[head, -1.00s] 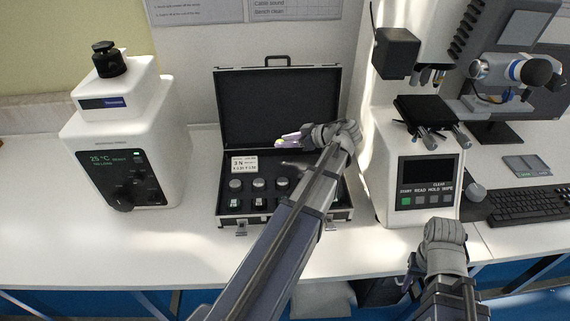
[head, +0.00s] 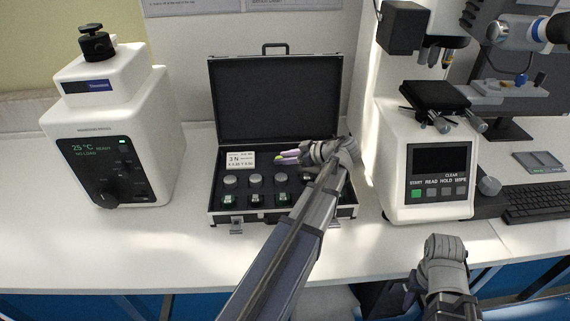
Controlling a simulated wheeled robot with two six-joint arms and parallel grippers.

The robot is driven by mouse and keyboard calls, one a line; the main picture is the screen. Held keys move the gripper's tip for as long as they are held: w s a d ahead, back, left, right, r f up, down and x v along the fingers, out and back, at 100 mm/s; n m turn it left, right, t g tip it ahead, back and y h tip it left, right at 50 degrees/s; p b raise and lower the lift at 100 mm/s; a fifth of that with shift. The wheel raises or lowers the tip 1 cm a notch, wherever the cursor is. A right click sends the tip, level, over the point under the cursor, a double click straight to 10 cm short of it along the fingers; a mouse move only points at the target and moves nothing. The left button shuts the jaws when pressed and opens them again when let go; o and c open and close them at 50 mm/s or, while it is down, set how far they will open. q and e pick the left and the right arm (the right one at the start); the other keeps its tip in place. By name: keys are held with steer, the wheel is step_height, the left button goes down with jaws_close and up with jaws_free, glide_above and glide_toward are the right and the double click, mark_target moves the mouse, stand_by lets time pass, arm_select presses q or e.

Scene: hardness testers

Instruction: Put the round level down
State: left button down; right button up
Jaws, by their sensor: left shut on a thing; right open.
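Several round silver-topped pieces (head: 230,181) stand in the case, with my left arm covering its right part. A white tester (head: 110,150) stands to the left and another with a microscope (head: 428,190) to the right. Bare tabletop (head: 170,240) lies in front.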

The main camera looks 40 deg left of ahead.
arm_select(q)
steer(key=shift+c, duration=2.4)
jaws_free()
steer(key=p+v, duration=0.3)
steer(key=v, duration=0.3)
steer(key=shift+d+r+p, duration=0.15)
steer(key=shift+r+p, duration=0.1)
steer(key=shift+p, duration=0.05)
steer(key=shift+w+d+r, duration=0.1)
steer(key=shift+d+r, duration=0.05)
steer(key=shift+d, duration=0.4)
